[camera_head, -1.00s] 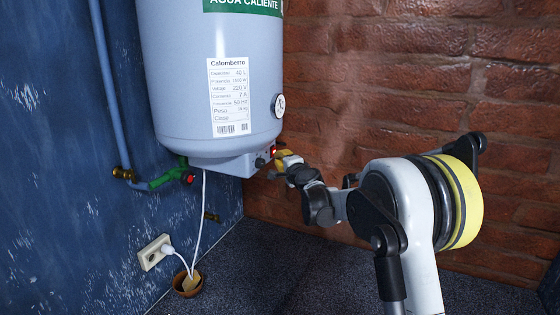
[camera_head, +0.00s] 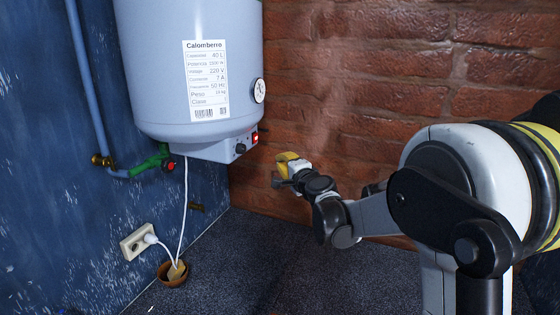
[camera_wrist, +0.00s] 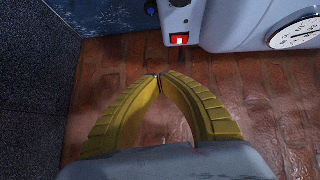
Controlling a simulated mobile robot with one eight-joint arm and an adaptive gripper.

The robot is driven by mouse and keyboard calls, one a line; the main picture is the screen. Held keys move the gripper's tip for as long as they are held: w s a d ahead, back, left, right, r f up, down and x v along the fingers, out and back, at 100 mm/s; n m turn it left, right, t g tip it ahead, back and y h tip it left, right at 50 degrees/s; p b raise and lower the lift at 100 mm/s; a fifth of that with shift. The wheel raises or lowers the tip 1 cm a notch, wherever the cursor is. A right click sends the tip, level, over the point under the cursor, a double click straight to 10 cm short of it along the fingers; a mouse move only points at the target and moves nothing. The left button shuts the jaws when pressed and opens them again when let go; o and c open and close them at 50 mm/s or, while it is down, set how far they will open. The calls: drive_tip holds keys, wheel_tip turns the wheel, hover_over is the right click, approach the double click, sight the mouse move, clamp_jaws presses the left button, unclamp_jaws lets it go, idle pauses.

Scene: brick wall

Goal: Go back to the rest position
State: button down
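My gripper (camera_head: 281,172) is in the head view, right of the water heater's lower end and clear of it, in front of the brick wall. In the wrist view its two yellow fingers (camera_wrist: 158,77) meet at the tips, with nothing between them. The white water heater (camera_head: 195,75) hangs in the corner. Its red lit switch (camera_head: 255,138) shows on the small box under the tank, and also in the wrist view (camera_wrist: 179,39). A dark knob (camera_head: 240,149) sits beside the switch.
A blue pipe (camera_head: 88,85) with a brass fitting and green valve (camera_head: 150,163) runs left of the heater. A white plug sits in the wall socket (camera_head: 138,242). A small brown pot (camera_head: 172,273) stands on the floor. The brick wall (camera_head: 370,90) is behind my arm.

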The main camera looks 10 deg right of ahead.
drive_tip(key=s+a+f+n+g+y+b, duration=0.1)
drive_tip(key=s+a+f+n+g+b, duration=0.3)
drive_tip(key=s+f+b, duration=0.6)
drive_tip(key=s+a+f+n+g+b, duration=0.15)
drive_tip(key=s+f+n+b, duration=0.4)
drive_tip(key=s, duration=0.75)
drive_tip(key=s+d+f+n+g+h+b, duration=0.1)
drive_tip(key=s+f+b, duration=0.3)
drive_tip(key=s+f, duration=0.6)
drive_tip(key=s+d+f+n+g+h+b, duration=0.2)
drive_tip(key=s+d+f+n+g+b, duration=0.1)
drive_tip(key=s+f, duration=0.7)
drive_tip(key=shift+s+d+n+h+b, duration=0.35)
drive_tip(key=shift+d+n+b, duration=0.2)
drive_tip(key=shift+n+b, duration=0.5)
